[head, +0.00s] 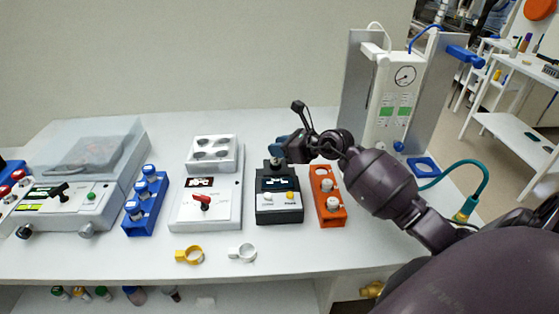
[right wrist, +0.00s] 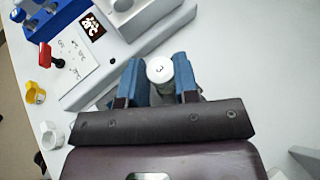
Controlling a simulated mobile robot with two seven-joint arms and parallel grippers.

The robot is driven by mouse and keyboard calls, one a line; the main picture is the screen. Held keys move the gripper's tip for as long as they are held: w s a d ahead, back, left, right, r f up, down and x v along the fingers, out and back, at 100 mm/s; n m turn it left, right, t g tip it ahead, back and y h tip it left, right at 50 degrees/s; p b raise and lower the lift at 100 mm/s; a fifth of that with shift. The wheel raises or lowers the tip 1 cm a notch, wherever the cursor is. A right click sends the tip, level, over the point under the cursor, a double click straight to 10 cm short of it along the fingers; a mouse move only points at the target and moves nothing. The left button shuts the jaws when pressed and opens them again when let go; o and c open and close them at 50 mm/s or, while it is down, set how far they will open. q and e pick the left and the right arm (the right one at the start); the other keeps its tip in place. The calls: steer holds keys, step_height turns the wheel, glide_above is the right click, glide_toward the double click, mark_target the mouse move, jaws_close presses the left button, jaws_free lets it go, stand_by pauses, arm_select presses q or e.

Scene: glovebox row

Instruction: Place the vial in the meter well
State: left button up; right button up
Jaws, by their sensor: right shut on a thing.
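My right gripper (head: 279,148) has blue fingers and is over the back of the black meter (head: 279,208), which has a small display and a yellow button. In the right wrist view, my right gripper (right wrist: 160,78) is shut on a white-capped vial (right wrist: 160,68) marked with a numeral, held between the blue fingers. In the head view the vial is mostly hidden by the fingers, and the meter well is hard to make out beneath them. I cannot tell whether the vial is above the well or partly in it. My left gripper is not in view.
An orange rack (head: 337,217) with white-capped vials and an empty hole stands right of the meter. A white block heater (head: 188,217) with a red knob is on its left, then a blue rack (head: 139,229). Yellow (head: 189,255) and white (head: 242,253) rings lie in front.

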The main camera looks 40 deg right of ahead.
step_height(320, 180, down, 4)
steer(key=shift+b, duration=0.3)
steer(key=shift+f, duration=0.2)
steer(key=shift+f, duration=0.2)
steer(key=o, duration=0.9)
steer(key=shift+r, duration=0.1)
